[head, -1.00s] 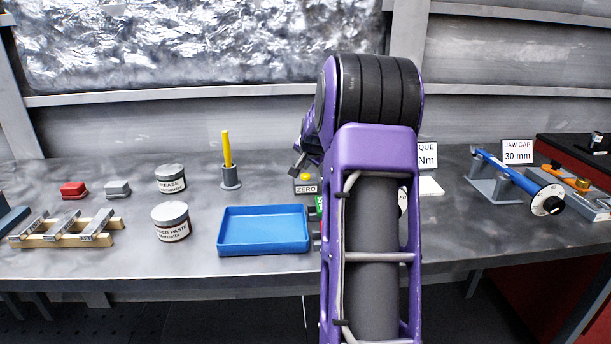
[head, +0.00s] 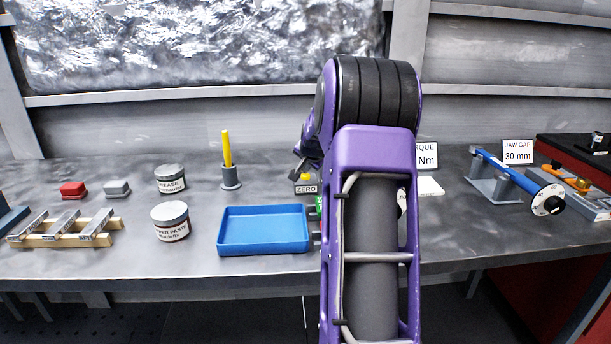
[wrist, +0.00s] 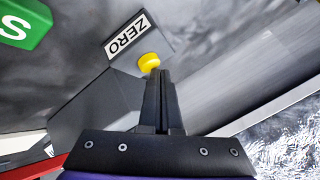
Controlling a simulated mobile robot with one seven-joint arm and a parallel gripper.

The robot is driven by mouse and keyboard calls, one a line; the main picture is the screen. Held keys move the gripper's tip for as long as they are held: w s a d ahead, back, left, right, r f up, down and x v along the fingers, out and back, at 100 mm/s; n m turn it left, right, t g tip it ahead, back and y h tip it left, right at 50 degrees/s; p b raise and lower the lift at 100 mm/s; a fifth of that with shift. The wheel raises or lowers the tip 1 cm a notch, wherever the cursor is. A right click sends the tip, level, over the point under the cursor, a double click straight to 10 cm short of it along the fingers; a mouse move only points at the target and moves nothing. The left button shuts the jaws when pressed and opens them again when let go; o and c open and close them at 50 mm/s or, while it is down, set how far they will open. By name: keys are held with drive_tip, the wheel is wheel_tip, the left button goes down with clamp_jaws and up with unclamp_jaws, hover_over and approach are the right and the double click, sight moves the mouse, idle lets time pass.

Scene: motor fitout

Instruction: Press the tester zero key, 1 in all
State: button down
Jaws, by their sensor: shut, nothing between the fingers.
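The tester zero key is a yellow button (wrist: 149,62) on a grey housing beside a ZERO label (wrist: 128,36) in the wrist view. In the head view the yellow key (head: 306,177) shows just above the ZERO label (head: 306,189), partly covered by my arm. My gripper (wrist: 155,75) is shut and empty, its fingertips at the near edge of the yellow key and overlapping it in the picture. Whether they touch it I cannot tell. In the head view my gripper (head: 298,172) is a dark shape just over the key, mostly hidden by my arm.
A green block with a white letter S (wrist: 20,22) is near the housing. A blue tray (head: 262,230) lies left of the tester, with a yellow rod in a grey holder (head: 230,178) behind it. Two jars stand further left. A blue torque wrench (head: 515,178) rests on the right.

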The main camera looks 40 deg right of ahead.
sight(305, 176)
drive_tip(key=shift+f, duration=0.4)
idle(0.4)
drive_tip(key=shift+r+p, duration=0.55)
drive_tip(key=shift+r, duration=0.4)
drive_tip(key=shift+r+p, duration=1.5)
drive_tip(key=shift+r, duration=1)
